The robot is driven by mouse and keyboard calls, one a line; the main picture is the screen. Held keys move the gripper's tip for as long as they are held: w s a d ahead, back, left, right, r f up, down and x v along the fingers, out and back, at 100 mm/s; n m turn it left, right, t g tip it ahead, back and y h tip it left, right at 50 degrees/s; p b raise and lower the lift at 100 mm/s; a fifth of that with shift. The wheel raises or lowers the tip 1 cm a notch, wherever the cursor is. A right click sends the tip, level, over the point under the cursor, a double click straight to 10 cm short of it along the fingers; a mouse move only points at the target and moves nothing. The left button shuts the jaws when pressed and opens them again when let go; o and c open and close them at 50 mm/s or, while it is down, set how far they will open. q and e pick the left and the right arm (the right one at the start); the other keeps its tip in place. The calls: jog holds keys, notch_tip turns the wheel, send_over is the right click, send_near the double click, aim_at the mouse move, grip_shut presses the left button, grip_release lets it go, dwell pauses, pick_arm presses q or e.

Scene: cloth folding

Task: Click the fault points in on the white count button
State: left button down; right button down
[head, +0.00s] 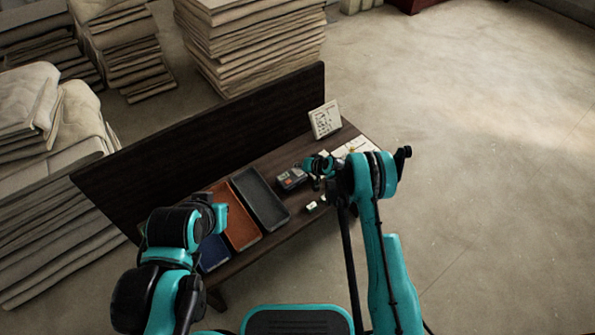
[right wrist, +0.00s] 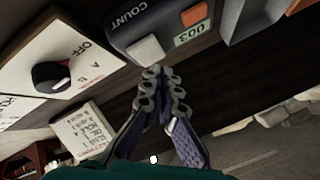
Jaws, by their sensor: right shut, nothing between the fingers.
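The counter box (right wrist: 165,30), dark and marked COUNT, shows in the right wrist view with a white button (right wrist: 147,50), an orange button (right wrist: 195,14) and a small display that seems to read 003. In the head view the box (head: 291,179) lies on the table right of the trays. My right gripper (right wrist: 163,78) is shut and empty, its tips close to the white button in the picture; I cannot tell whether they touch it. In the head view my right gripper (head: 316,182) is beside the box, partly hidden by its arm. My left gripper's fingers do not show.
A white panel with a black OFF knob (right wrist: 52,72) and a printed card (right wrist: 82,130) are beside the box. Black (head: 286,218), brown (head: 244,240) and blue (head: 214,262) trays stand on the table. A dark board (head: 200,135) runs along its back.

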aim_at(299, 172)
jog(key=shift+r+p, duration=1.05)
jog(key=shift+r, duration=1.45)
